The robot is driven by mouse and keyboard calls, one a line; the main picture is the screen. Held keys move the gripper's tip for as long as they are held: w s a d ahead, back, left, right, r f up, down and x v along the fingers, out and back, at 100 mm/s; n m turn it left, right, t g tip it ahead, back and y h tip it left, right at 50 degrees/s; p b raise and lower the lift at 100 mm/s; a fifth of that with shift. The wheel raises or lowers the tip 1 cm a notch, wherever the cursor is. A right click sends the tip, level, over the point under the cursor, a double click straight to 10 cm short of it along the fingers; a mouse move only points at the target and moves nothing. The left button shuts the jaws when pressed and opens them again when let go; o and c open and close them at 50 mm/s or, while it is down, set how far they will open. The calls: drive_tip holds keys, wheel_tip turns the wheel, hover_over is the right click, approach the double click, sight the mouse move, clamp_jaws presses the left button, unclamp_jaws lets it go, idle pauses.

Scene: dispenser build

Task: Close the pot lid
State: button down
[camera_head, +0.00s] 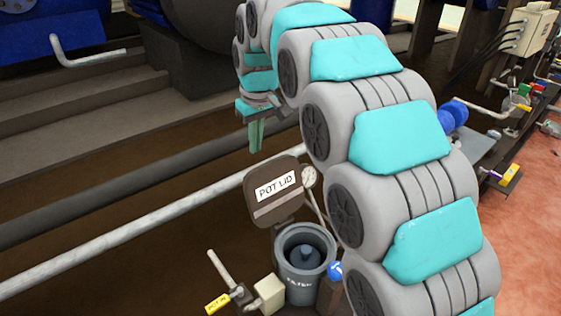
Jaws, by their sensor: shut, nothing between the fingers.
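The pot (305,271) is a grey open cylinder with a dark inside and a rounded piece in its middle. Its brown lid (273,211), labelled "POT LID", stands raised and tilted back at the pot's rear left, so the pot is open. My gripper (257,135) hangs at the end of my arm above and behind the lid, fingers pointing down. It is shut and empty, and it appears apart from the lid. My arm covers the area right of the pot.
A valve handle with a yellow tag (217,303) and a pale box (269,294) sit left of the pot. A blue ball (335,271) is at its right. A long grey pipe (140,229) runs behind. A round gauge (309,177) stands beside the lid.

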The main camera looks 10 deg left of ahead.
sight(271, 188)
wheel_tip(271, 188, down, 8)
drive_tip(key=d+p, duration=0.1)
drive_tip(key=shift+s+d, duration=0.35)
idle(0.4)
idle(0.4)
